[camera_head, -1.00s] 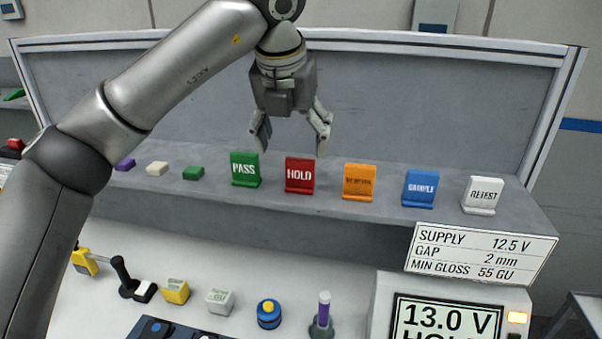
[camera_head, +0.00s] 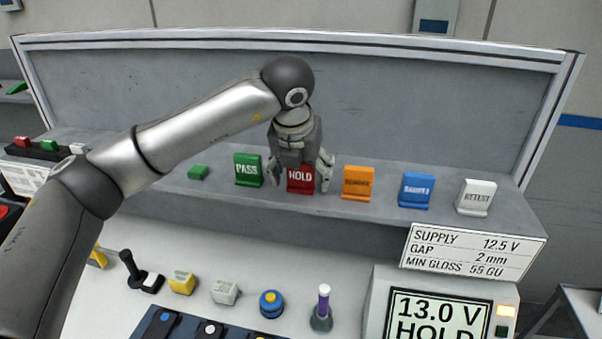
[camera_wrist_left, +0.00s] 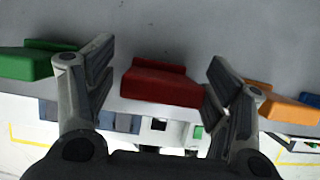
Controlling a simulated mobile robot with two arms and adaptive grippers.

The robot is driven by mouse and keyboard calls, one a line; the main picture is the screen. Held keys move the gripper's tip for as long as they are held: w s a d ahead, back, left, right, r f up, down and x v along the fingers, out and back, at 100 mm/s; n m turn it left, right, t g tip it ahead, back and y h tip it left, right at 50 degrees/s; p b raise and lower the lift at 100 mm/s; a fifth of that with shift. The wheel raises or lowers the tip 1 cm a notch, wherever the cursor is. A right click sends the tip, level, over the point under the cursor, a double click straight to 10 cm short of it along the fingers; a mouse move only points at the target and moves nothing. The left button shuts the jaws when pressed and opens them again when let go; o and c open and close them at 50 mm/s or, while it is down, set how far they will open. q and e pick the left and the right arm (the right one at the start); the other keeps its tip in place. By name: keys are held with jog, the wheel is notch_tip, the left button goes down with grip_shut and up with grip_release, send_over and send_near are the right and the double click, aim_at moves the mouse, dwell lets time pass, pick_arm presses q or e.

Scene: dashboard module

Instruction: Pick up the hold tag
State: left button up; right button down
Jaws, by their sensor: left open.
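The red hold tag (camera_head: 300,179) stands upright on the grey shelf, between the green PASS tag (camera_head: 248,170) and an orange tag (camera_head: 358,182). My left gripper (camera_head: 299,182) points down over it, open, with one finger on each side of the tag. In the left wrist view the red tag (camera_wrist_left: 160,82) lies between the two spread fingers, with a visible gap on the left and a narrower one on the right. The gripper hides the top of the tag in the head view. My right gripper is not seen.
A blue tag (camera_head: 416,190) and a white RETEST tag (camera_head: 476,197) stand farther right on the shelf (camera_head: 330,218). A grey back panel (camera_head: 400,110) rises behind. Below are a joystick (camera_head: 132,268), small blocks and a display (camera_head: 440,310).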

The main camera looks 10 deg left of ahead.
pick_arm(q)
jog(key=shift+c, duration=0.3)
jog(key=c, duration=1)
jog(key=shift+r, duration=0.1)
jog(key=shift+c, duration=0.2)
